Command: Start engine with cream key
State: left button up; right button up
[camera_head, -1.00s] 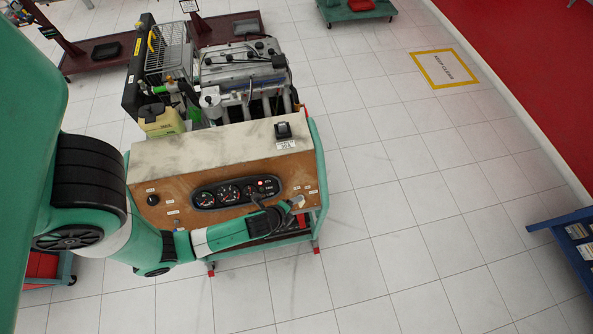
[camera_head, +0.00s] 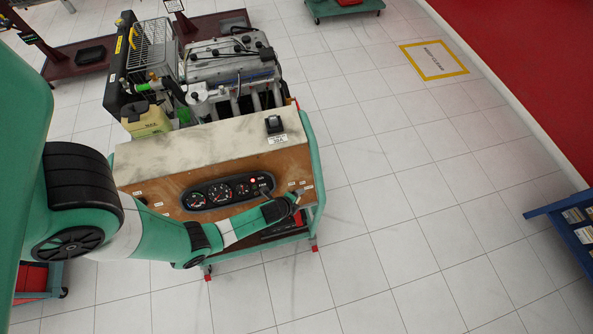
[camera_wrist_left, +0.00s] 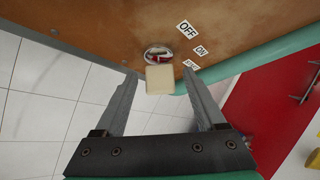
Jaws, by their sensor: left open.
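The cream key (camera_wrist_left: 160,78) has a pale block-shaped head. It sits at a round metal ignition switch (camera_wrist_left: 158,51) in the brown panel, beside labels reading OFF and ON and a third that is hard to read. My left gripper (camera_wrist_left: 160,88) is open, with one finger on each side of the key head and gaps visible between. In the head view my left gripper (camera_head: 289,201) is at the right end of the engine trainer's panel (camera_head: 165,193) and covers the switch area. My right gripper is in neither view.
The panel carries a gauge cluster (camera_head: 228,192). A black lever unit (camera_head: 274,125) stands on the trainer's top, with the engine (camera_head: 222,62) behind. The floor right of the trainer is clear.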

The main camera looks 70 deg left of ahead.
pick_arm(q)
grip_shut()
dwell(0.3)
